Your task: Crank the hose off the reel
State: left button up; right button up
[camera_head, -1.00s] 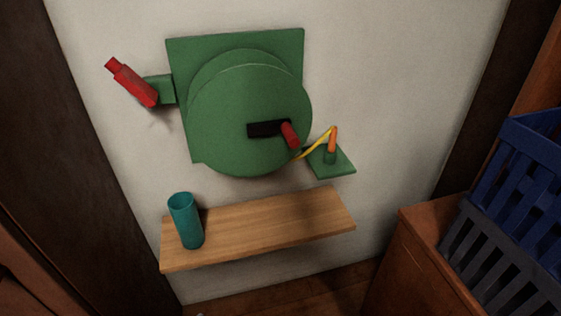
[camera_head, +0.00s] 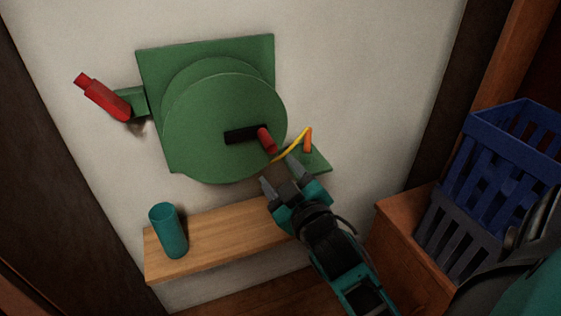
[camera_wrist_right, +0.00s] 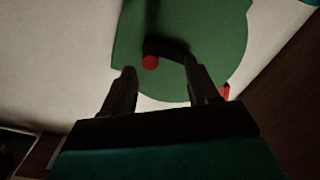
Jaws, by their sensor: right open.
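The green hose reel (camera_head: 215,125) is mounted on the pale wall. Its black crank arm (camera_head: 243,135) ends in a red crank handle (camera_head: 267,141), at the right of the drum's face. A yellow hose (camera_head: 292,146) runs from the drum to an orange nozzle (camera_head: 308,140) on a small green bracket (camera_head: 320,163). My right gripper (camera_head: 279,175) is open and empty, just below the red handle in the head view. In the right wrist view the red handle (camera_wrist_right: 150,62) appears beyond and between the two fingers. My left gripper is not in view.
A red lever (camera_head: 103,98) sits on a green block left of the reel. A teal cup (camera_head: 168,230) stands on the wooden shelf (camera_head: 220,235) below. Blue (camera_head: 512,150) and grey (camera_head: 455,235) crates stand at right on a brown cabinet (camera_head: 400,215).

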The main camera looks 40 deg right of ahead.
aim_at(266, 139)
jog(key=shift+w+d+r, duration=0.15)
jog(key=shift+d+r, duration=0.05)
jog(key=shift+r, duration=0.25)
jog(key=shift+w+d+r, duration=0.15)
jog(key=shift+d+r, duration=0.05)
jog(key=shift+r, duration=0.2)
jog(key=shift+x, duration=5)
jog(key=shift+d+r, duration=0.15)
jog(key=shift+d, duration=0.05)
jog(key=shift+s, duration=0.1)
jog(key=c, duration=1)
jog(key=shift+r, duration=0.1)
